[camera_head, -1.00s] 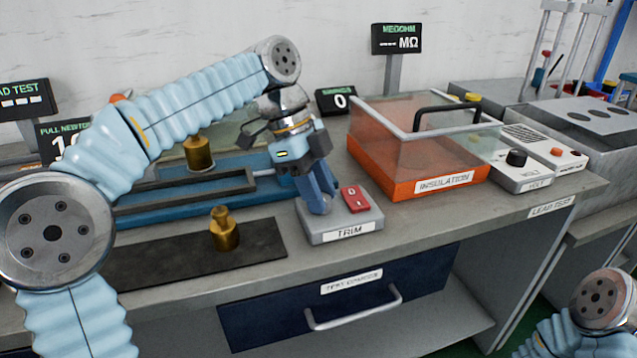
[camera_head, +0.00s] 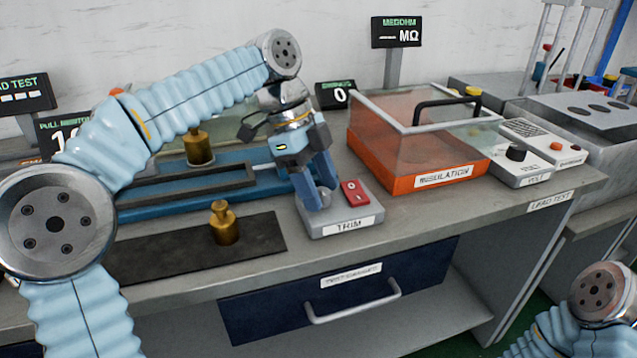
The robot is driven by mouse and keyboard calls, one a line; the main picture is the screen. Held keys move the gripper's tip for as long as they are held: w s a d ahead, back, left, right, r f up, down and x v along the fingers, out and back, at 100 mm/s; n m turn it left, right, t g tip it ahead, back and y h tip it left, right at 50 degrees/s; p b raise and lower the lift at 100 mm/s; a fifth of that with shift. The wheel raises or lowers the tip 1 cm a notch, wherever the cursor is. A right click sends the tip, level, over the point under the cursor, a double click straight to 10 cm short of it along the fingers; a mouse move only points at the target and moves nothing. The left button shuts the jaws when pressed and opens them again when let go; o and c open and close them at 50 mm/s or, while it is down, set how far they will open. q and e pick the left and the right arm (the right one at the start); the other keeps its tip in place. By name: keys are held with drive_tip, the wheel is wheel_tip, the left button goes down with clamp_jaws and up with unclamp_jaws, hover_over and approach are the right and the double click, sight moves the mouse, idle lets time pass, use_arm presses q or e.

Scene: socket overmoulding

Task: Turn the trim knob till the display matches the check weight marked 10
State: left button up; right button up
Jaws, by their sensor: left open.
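The trim box (camera_head: 350,222) is a grey block labelled TRIM with a red rocker switch (camera_head: 355,192) on top. My left gripper (camera_head: 319,201) points down over the left part of the box. Its blue fingers are open, one on each side of the small grey trim knob (camera_head: 326,197), which is partly hidden. A brass weight (camera_head: 224,224) stands on the dark mat (camera_head: 160,255); another brass weight (camera_head: 198,147) stands on the blue fixture behind. The pull display (camera_head: 62,133) is partly covered by my left arm, and its full number cannot be read. My right gripper is not in view.
The blue fixture (camera_head: 150,209) lies behind the mat. An orange insulation box (camera_head: 400,182) with a clear lid stands right of the trim box. A small display (camera_head: 337,96) reads 0. A drawer with a handle (camera_head: 355,306) is below the bench edge.

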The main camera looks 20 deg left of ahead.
use_arm(q)
drive_tip(key=p+v, duration=0.1)
drive_tip(key=v, duration=0.6)
drive_tip(key=shift+r+p, duration=0.2)
drive_tip(key=shift+p, duration=0.1)
drive_tip(key=shift+a, duration=0.1)
